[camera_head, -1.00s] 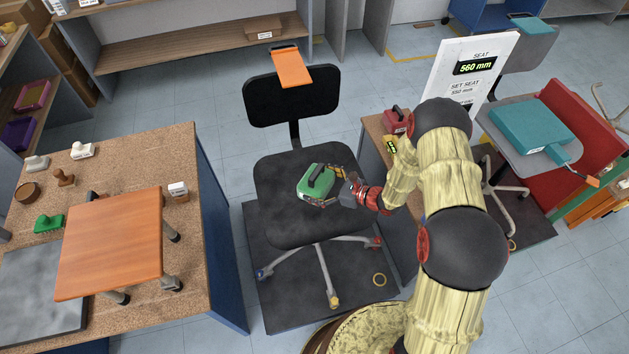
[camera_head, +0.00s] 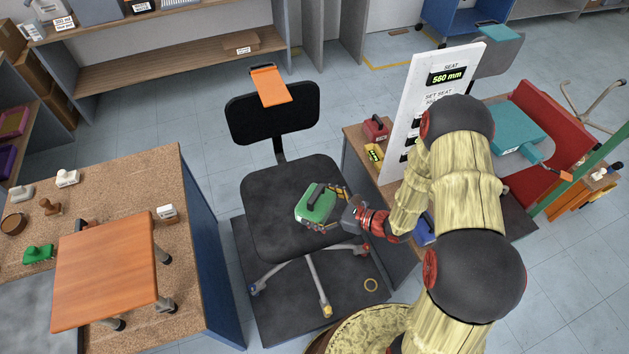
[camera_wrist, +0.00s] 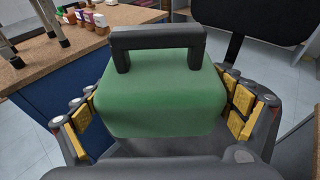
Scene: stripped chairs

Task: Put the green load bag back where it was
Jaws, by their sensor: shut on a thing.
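The green load bag (camera_head: 314,203), a rounded green block with a black handle, is at the right part of the black chair's seat (camera_head: 272,238). My gripper (camera_head: 328,206) reaches in from the right and is shut on the bag. In the wrist view the bag (camera_wrist: 160,100) sits between the yellow finger pads, handle up and roughly level. The bag's underside is hidden, so I cannot tell whether it touches the seat. A red load bag (camera_head: 376,128) and a small yellow one (camera_head: 375,153) stand on the cabinet (camera_head: 356,137) to the right.
A sign (camera_head: 447,76) reading "SEAT 560 mm" stands on the cabinet, partly behind my arm. A blue object (camera_head: 424,231) shows low beside my arm. A cork-topped bench (camera_head: 118,183) with stamps and an orange stool seat is at left.

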